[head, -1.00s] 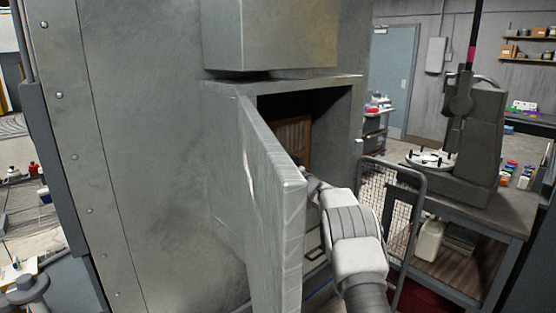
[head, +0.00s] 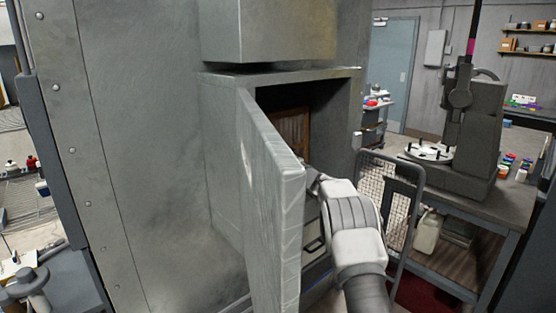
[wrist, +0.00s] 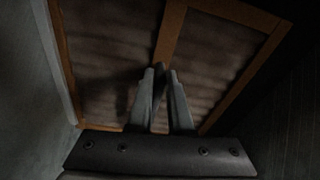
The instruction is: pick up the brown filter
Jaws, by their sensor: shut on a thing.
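The brown filter (head: 292,131) stands inside the open grey cabinet, partly hidden by the door. In the wrist view the brown filter (wrist: 110,50) shows a wooden frame with a middle bar and pleated, dark panels. My gripper (wrist: 160,75) is shut on the filter's middle bar. In the head view my arm reaches into the opening, and the fingers are hidden behind the door and wrist.
The thick grey cabinet door (head: 272,200) stands open just left of my arm. The cabinet (head: 225,150) walls surround the opening closely. A mesh cart (head: 385,190) and a workbench (head: 460,215) with a machine (head: 465,140) stand to the right.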

